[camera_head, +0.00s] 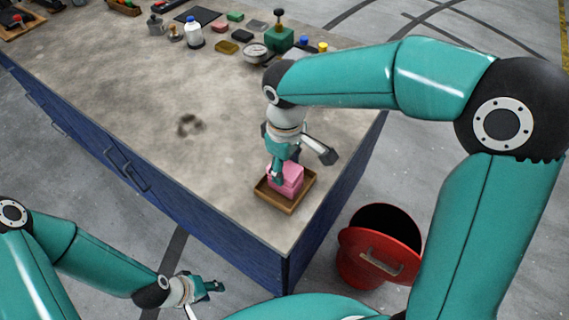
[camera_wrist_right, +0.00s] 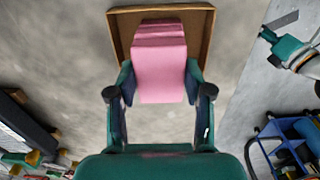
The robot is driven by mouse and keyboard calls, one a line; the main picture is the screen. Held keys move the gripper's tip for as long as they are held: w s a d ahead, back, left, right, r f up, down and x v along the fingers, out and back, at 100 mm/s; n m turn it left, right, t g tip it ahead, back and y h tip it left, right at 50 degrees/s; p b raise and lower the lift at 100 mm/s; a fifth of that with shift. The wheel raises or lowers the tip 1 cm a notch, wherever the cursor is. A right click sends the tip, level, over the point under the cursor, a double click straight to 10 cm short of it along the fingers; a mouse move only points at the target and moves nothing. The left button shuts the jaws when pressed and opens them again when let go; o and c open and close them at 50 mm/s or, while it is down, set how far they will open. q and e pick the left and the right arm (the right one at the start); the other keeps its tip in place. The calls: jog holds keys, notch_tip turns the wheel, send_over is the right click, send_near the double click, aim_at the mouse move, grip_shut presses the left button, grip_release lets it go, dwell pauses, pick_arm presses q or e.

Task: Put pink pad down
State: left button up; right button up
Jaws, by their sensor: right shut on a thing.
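A pink pad (camera_wrist_right: 160,78) is held between the two fingers of my right gripper (camera_wrist_right: 160,85). In the head view the pink pad (camera_head: 287,178) shows at the shallow wooden tray (camera_head: 279,201) near the bench's front corner. The wrist view shows layered pink edges beyond the held face, inside the outline of the tray (camera_wrist_right: 207,30). I cannot tell whether the pad touches the tray floor or other pink pieces. My right gripper (camera_head: 280,172) is above the tray and partly hides the pad. My left gripper (camera_head: 212,287) is empty, low beside the bench; its opening is unclear.
The blue bench (camera_head: 190,150) has clear grey top left of the tray. Toward its back stand a white bottle (camera_head: 194,32), a round gauge (camera_head: 256,52), a green block with a knob (camera_head: 279,38) and several small blocks. A red bin (camera_head: 372,249) stands on the floor at right.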

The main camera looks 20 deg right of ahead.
aim_at(286, 169)
jog(key=o, duration=1.3)
jog(key=shift+f, duration=0.1)
notch_tip(286, 169, up, 12)
jog(key=shift+r, duration=0.15)
